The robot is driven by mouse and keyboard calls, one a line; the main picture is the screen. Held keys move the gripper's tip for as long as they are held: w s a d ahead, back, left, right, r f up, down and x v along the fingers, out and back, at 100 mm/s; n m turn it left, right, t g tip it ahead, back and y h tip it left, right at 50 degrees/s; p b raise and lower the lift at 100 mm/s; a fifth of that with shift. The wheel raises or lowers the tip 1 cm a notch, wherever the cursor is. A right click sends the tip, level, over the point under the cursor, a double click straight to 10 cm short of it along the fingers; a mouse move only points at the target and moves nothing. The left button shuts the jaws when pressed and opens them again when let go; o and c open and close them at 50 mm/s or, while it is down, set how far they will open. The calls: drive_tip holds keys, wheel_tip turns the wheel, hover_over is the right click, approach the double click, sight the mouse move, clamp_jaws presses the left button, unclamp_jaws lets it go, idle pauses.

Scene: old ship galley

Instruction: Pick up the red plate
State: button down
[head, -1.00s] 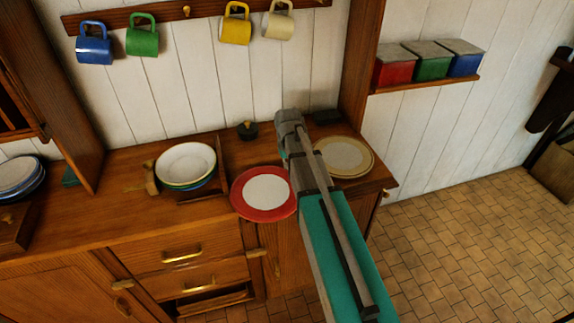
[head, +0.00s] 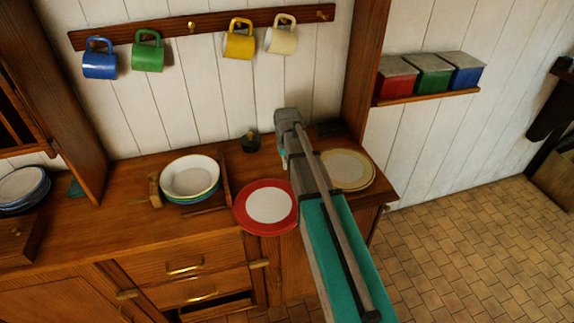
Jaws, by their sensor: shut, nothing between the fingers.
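The red plate (head: 247,211), with a white centre, lies flat on the wooden counter (head: 110,222) near its front edge. My arm (head: 312,182) reaches up from the lower right and passes over the plate's right edge, covering a little of it. The arm's end (head: 288,122) is above the counter, behind and to the right of the plate. My gripper itself is hidden by the arm, so I cannot see its fingers or how far they are from the plate. The red plate shows nothing on it.
A cream plate (head: 352,170) lies right of my arm, partly covered. A stack of bowls (head: 190,177) stands left of the red plate, and a small dark pot (head: 250,141) behind it. Mugs hang on the rail (head: 210,27) above. Bare counter lies at the front left.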

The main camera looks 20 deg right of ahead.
wheel_tip(320, 180, up, 7)
drive_tip(key=p, duration=0.6)
drive_tip(key=shift+f, duration=0.2)
drive_tip(key=s+a, duration=0.2)
drive_tip(key=s, duration=0.7)
drive_tip(key=s+a, duration=0.3)
drive_tip(key=s, duration=0.7)
drive_tip(key=shift+s+a, duration=0.15)
drive_tip(key=shift+a, duration=0.2)
drive_tip(key=shift+a, duration=0.1)
